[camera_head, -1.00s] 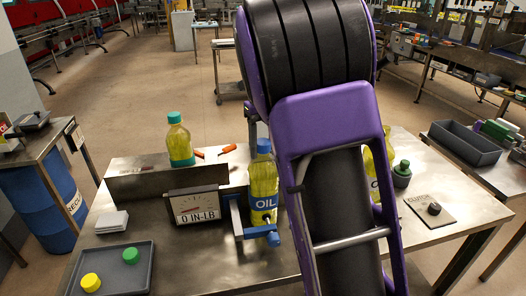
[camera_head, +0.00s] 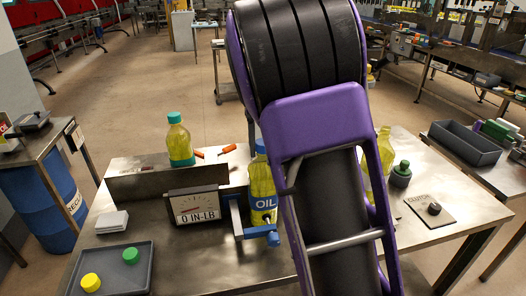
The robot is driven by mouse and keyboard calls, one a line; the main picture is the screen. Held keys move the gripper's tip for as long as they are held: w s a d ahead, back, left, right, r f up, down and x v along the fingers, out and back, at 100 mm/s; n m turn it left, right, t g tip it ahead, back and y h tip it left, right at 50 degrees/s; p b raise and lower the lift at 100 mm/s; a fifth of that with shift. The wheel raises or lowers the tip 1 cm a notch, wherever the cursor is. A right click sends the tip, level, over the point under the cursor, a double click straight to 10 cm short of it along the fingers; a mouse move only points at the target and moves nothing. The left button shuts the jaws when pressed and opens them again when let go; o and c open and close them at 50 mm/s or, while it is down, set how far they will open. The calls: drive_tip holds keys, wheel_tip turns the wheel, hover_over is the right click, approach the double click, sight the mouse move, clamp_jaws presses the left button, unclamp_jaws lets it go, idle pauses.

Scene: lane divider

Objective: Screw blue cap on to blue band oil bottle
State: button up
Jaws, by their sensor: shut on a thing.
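The blue band oil bottle (camera_head: 262,188), with yellow oil and a blue "OIL" label, stands upright in a blue clamp (camera_head: 262,236) beside the torque gauge. Blue, apparently the blue cap (camera_head: 260,146), shows at the top of its neck; my arm covers its right side, so I cannot tell whether it is seated or threaded. My purple and black arm fills the middle of the view.
The gauge (camera_head: 195,206) reads 0 IN-LB. A grey tray (camera_head: 128,282) holds a green and a yellow cap. A teal-capped bottle (camera_head: 179,140) stands behind. Right of my arm are another yellow bottle (camera_head: 383,150), partly hidden, and a green-topped dark container (camera_head: 401,175).

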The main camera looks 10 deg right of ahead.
drive_tip(key=o, duration=0.9)
drive_tip(key=shift+c, duration=0.2)
drive_tip(key=shift+n, duration=0.8)
drive_tip(key=shift+n, duration=0.9)
